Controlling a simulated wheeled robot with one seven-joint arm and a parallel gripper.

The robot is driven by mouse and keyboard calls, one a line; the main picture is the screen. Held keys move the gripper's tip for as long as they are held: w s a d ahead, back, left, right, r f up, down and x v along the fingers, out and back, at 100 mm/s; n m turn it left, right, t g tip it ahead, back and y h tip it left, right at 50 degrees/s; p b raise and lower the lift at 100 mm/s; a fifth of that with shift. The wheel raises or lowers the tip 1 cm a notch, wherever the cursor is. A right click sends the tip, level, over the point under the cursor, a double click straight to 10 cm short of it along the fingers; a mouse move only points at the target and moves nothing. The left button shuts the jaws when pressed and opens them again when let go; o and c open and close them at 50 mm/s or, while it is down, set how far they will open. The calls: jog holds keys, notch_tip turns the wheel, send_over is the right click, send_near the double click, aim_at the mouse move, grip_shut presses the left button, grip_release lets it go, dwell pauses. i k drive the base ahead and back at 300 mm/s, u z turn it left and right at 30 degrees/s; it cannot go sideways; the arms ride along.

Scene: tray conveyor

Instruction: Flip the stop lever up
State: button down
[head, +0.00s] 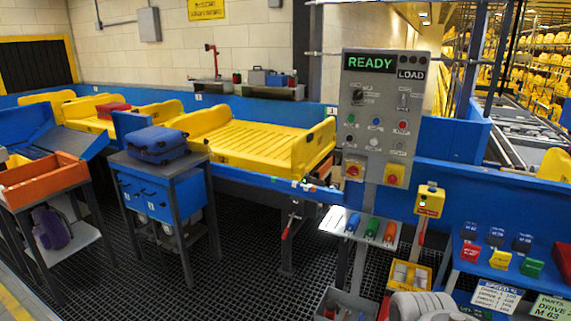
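Two lever-like parts show, and I cannot tell for sure which is the stop lever. A red-handled lever (288,229) sits on the conveyor's front side under the yellow tray, slanted, with its red grip at the lower end. A yellow box (429,201) with a small green light and a red label is mounted right of the control panel post; a red and white handle (421,236) hangs below it. The grey control panel (378,125) reads READY and LOAD. My gripper is not in view; a grey rounded part at the bottom edge appears to be my arm.
A shelf with coloured bottles (346,223) juts out below the panel. A blue table (520,262) with coloured blocks stands at right. A dark stand (185,175) with a blue suitcase (157,145) is at left. Dark grating floor is open between the stand and the shelf.

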aim_at(284, 234)
jog(key=u, duration=0.7)
jog(key=i, duration=1.4)
jog(key=u, duration=0.65)
jog(key=i, duration=2.4)
jog(key=z, duration=0.15)
